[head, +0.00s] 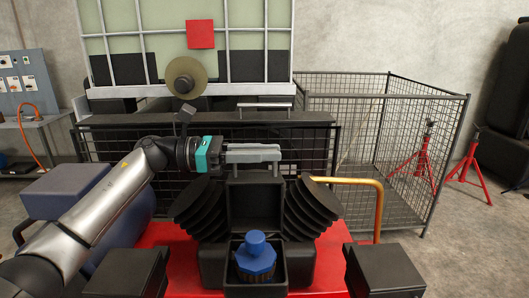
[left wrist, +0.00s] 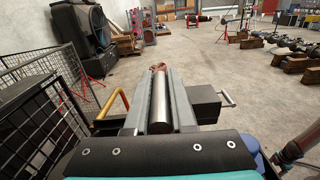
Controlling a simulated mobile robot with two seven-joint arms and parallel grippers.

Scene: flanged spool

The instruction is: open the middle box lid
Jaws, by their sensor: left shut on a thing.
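The middle box (head: 284,262) is open at the front centre. A blue knobbed piece (head: 256,258) sits inside it. Its black lid (head: 256,207) stands roughly upright behind the opening, with its recessed inner side facing me. My left gripper (head: 262,153) reaches in from the left at the lid's top edge. In the left wrist view, its two grey fingers are shut on a shiny metal bar (left wrist: 160,105), which looks like the lid's handle. The bar lies lengthwise between them. The fingers hide most of it in the head view. My right gripper is not in view.
Closed black boxes stand at left (head: 128,274) and right (head: 385,270). Fanned black plates (head: 312,207) flank the lid. An orange rail (head: 368,182) stands right of it. Behind are a wire cage (head: 400,150) and a frame with a round disc (head: 186,77).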

